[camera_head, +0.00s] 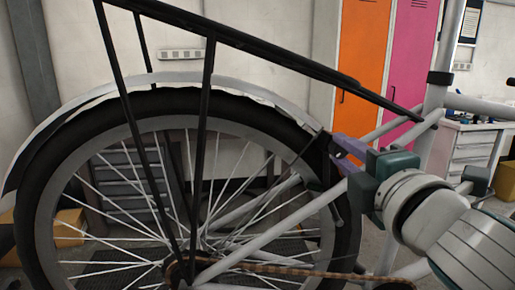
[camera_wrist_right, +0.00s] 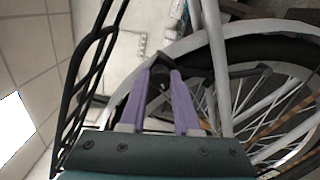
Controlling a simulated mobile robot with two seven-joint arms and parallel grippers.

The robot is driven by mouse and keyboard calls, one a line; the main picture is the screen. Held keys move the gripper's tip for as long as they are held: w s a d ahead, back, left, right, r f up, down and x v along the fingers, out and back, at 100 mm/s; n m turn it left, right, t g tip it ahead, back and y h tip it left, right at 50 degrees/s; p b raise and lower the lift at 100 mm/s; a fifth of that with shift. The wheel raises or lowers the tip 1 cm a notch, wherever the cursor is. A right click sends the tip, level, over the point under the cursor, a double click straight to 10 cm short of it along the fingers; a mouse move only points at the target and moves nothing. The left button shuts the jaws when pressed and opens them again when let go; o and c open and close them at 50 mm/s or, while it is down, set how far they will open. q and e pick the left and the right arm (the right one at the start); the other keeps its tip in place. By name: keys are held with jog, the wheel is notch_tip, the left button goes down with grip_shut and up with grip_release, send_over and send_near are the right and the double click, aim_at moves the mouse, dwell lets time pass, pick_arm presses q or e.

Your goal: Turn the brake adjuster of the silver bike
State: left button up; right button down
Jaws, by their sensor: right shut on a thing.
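The silver bike's rear half fills the head view, with its pale frame (camera_head: 432,105), silver mudguard (camera_head: 205,80) and black-tyred rear wheel (camera_head: 50,165). My right gripper (camera_head: 335,143) reaches in from the right, its purple fingers at the upper right edge of the rear wheel. In the right wrist view my right gripper (camera_wrist_right: 162,72) is shut on a small dark part, the brake adjuster (camera_wrist_right: 160,82), between the fingertips. The fingers hide most of it. My left gripper is in neither view.
A black rear rack (camera_head: 270,50) slopes above the wheel, close over my right gripper. The spokes and rusty chain (camera_head: 300,269) lie below. Behind stand orange (camera_head: 362,50) and pink (camera_head: 412,50) lockers and a white drawer cabinet (camera_head: 470,150).

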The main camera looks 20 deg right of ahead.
dwell(0.3)
jog(key=c, duration=0.6)
grip_release()
jog(key=b+v, duration=0.1)
jog(key=v, duration=0.9)
jog(key=shift+d+b, duration=0.1)
jog(key=shift+b, duration=0.2)
jog(key=shift+d, duration=0.1)
